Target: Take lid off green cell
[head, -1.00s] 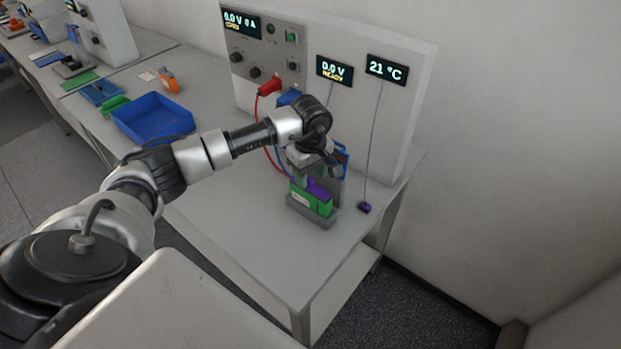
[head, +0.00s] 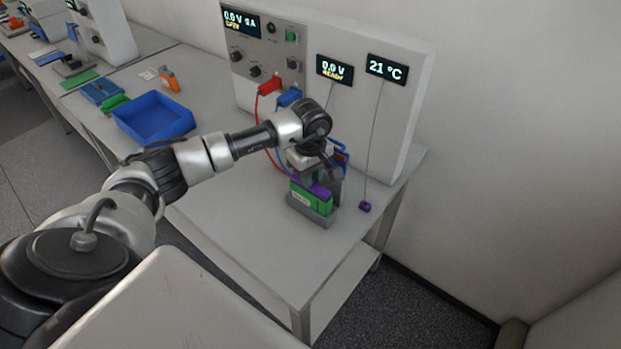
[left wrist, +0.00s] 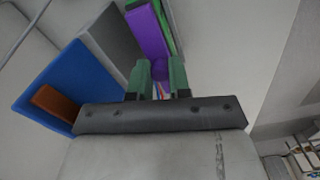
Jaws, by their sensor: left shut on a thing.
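The green cell (head: 311,203) stands in a grey holder (head: 311,218) near the front right of the bench. The purple lid (head: 322,191) lies along the top of the cell; I cannot tell whether there is a gap between them. My left gripper (head: 308,179) is just above the lid. In the left wrist view, the green fingertips of my left gripper (left wrist: 161,75) are shut on a round purple knob of the lid (left wrist: 149,30). A strip of the green cell (left wrist: 168,22) shows beside the lid. My right gripper is out of view.
The white cycler cabinet (head: 376,125) stands close behind the cell, with red and blue leads. A blue plate (left wrist: 62,84) with an orange-brown block is near my left gripper. A blue bin (head: 153,118) sits at left.

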